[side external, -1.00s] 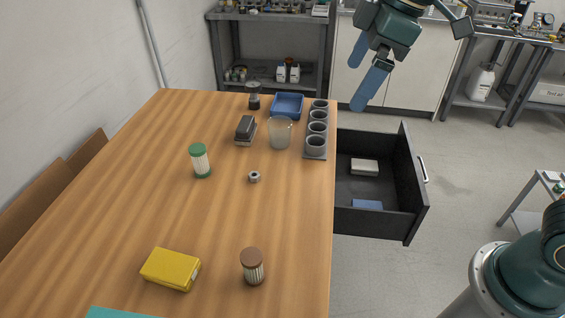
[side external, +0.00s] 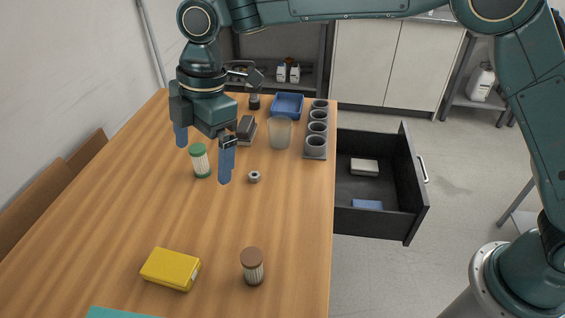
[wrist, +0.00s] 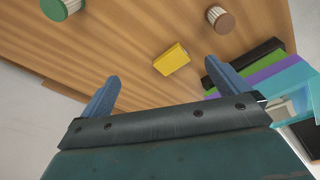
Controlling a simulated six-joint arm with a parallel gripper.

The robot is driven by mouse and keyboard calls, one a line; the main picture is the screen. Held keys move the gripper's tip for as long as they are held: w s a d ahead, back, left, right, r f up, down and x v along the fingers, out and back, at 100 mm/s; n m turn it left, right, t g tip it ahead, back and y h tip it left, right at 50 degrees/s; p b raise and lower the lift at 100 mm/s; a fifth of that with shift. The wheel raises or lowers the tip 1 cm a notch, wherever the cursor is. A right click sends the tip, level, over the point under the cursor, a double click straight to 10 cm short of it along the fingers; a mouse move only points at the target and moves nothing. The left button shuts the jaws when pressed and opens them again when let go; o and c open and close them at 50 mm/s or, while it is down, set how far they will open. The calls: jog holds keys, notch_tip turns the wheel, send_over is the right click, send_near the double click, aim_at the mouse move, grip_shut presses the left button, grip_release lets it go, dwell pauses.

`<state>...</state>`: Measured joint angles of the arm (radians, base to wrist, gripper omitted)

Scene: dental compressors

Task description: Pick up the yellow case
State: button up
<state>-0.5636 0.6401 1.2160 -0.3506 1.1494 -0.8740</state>
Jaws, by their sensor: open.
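The yellow case (side external: 171,268) lies flat on the wooden table near its front left in the side external view. It also shows in the wrist view (wrist: 172,59), above and between my fingertips in the picture. My gripper (side external: 204,158) is open and empty, pointing down above the table. It is well behind the case, near the green-lidded jar. In the wrist view my two blue fingers (wrist: 162,72) are spread wide with nothing between them.
A green-lidded jar (side external: 200,162), a metal ring (side external: 254,177) and a brown-lidded jar (side external: 252,267) stand around. A teal item (side external: 118,312) is at the front edge. A cup holder (side external: 316,146), blue tray (side external: 287,106) and open drawer (side external: 372,222) are right and back.

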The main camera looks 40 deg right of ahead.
aim_at(170, 264)
jog(key=a+f+n, duration=0.2)
jog(key=a+f, duration=0.1)
jog(key=f, duration=0.1)
jog(key=s+a+f+n+g, duration=0.1)
jog(key=a+f+n, duration=0.1)
jog(key=a+f, duration=0.2)
jog(key=s+a+f+n, duration=0.1)
jog(key=a+f, duration=0.3)
jog(key=shift+a+f+n+h, duration=0.2)
jog(key=shift+n+h, duration=0.1)
jog(key=shift+n, duration=0.1)
jog(key=shift+s+a+f, duration=0.1)
jog(key=shift+a+f, duration=0.05)
jog(key=shift+f, duration=1.05)
jog(key=shift+s+a+f, duration=0.1)
jog(key=shift+s+f, duration=0.05)
jog(key=shift+f, duration=1.1)
jog(key=shift+s+a+f, duration=0.1)
jog(key=shift+a+f, duration=0.05)
jog(key=shift+f, duration=1.05)
jog(key=c, duration=0.7)
jog(key=shift+r, duration=0.1)
jog(key=shift+c, duration=0.2)
notch_tip(170, 264, up, 10)
